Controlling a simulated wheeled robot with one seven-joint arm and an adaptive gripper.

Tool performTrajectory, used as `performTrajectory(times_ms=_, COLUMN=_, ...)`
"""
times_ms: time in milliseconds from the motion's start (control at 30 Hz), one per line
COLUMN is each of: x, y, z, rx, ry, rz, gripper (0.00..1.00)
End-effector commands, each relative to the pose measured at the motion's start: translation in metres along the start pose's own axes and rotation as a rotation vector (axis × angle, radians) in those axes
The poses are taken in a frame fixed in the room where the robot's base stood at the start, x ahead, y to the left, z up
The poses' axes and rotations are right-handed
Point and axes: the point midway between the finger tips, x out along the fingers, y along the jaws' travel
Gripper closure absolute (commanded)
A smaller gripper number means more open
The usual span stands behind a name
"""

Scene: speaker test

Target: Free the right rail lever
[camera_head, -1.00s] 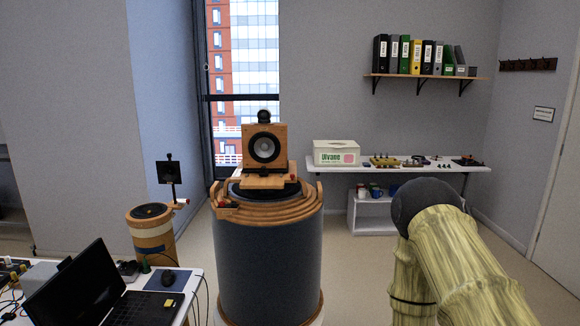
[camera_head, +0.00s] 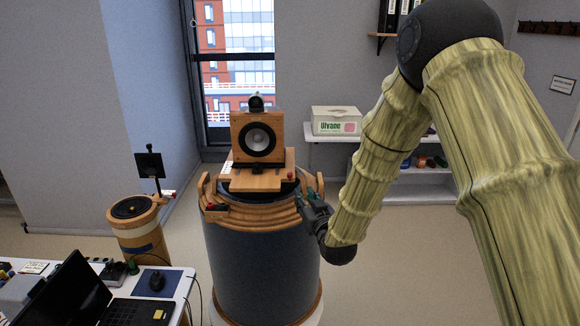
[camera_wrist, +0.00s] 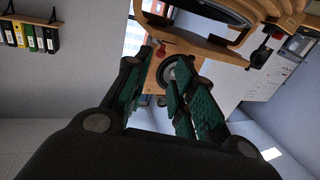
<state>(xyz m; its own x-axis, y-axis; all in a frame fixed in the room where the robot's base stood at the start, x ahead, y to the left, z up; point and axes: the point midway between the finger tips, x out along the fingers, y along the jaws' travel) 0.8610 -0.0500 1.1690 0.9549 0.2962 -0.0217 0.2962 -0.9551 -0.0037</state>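The right rail lever (camera_head: 291,176), with a red knob, sits at the right of the wooden ring rail (camera_head: 262,213) around the speaker stand. In the wrist view, which looks upside down, a red knob that appears to be this lever (camera_wrist: 165,48) shows near the fingertips. My gripper (camera_head: 312,193) is just right of the rail, near the lever. Its green-padded fingers (camera_wrist: 160,72) stand apart with nothing visible between them. Contact with the lever cannot be told. The speaker (camera_head: 257,138) stands upright on a wooden platform (camera_head: 255,181).
Another red-knobbed lever (camera_head: 214,207) is on the rail's left side. A smaller wooden-topped stand (camera_head: 132,209) is further left. A desk with a laptop (camera_head: 75,290) is at the lower left. A wall table with a white box (camera_head: 336,121) is behind.

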Motion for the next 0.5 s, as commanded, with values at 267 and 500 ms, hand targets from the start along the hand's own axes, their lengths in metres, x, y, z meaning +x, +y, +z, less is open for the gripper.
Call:
performTrajectory(times_ms=267, x=0.022, y=-0.011, z=-0.014, rx=-0.004, ry=0.021, rz=-0.015, gripper=0.75)
performTrajectory(times_ms=500, x=0.061, y=-0.013, z=-0.016, rx=-0.003, ry=0.021, rz=-0.017, gripper=0.75)
